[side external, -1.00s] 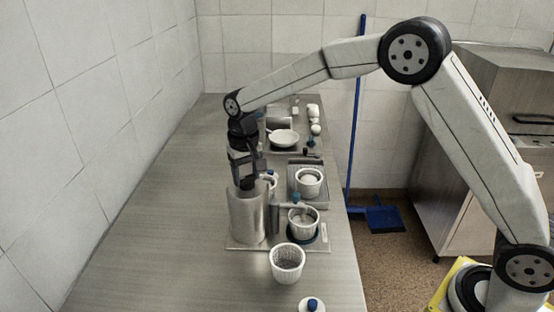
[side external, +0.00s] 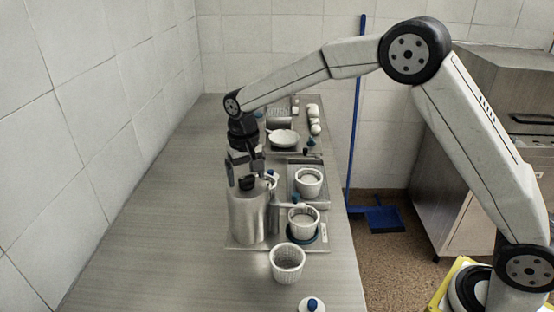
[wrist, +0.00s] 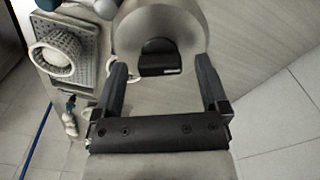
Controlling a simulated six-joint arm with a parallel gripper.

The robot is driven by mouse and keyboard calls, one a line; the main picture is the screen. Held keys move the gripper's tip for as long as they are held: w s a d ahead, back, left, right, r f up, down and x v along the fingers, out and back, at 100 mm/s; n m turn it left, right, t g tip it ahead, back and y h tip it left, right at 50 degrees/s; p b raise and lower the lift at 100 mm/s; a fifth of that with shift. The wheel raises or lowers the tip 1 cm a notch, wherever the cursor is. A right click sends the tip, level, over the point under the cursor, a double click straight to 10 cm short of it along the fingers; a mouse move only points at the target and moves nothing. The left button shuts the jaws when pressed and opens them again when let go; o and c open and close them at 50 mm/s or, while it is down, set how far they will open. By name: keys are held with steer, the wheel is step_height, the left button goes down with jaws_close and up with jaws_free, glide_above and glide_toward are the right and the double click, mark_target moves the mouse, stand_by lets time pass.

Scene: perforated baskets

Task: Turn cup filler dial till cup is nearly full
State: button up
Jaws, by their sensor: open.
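The cup filler is a metal cylinder (side external: 249,217) on a plate at the middle of the counter. Its black dial (wrist: 160,60) sits on top, with a raised grip bar; it also shows in the side view (side external: 247,183). A white perforated cup (side external: 303,223) stands under the filler's spout on a dark blue round base, with pale contents inside. Their exact level is hard to tell. My gripper (wrist: 163,85) is open over the filler top, with its fingers apart on either side of the dial and nothing between them.
A second perforated basket (side external: 288,262) stands in front of the filler. Another white cup (side external: 308,182) is on a metal tray behind, and a white bowl (side external: 284,138) is farther back. A blue-knobbed lid (side external: 312,305) lies at the front. The counter's left side is clear.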

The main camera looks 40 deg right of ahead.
mark_target(247, 177)
steer(key=shift+r, duration=0.15)
steer(key=shift+r, duration=3.8)
steer(key=shift+s+f, duration=0.1)
steer(key=s+d+f+n+t, duration=0.1)
steer(key=s+d+f, duration=0.2)
steer(key=s, duration=0.5)
steer(key=s+d+f+n, duration=0.1)
steer(key=s+d+f, duration=0.2)
steer(key=s, duration=0.5)
steer(key=s+d+f+n+t, duration=0.1)
steer(key=s+d+f, duration=0.2)
steer(key=s, duration=0.5)
steer(key=shift+d+f+t, duration=0.25)
steer(key=shift+f+t, duration=0.05)
steer(key=shift+f, duration=0.35)
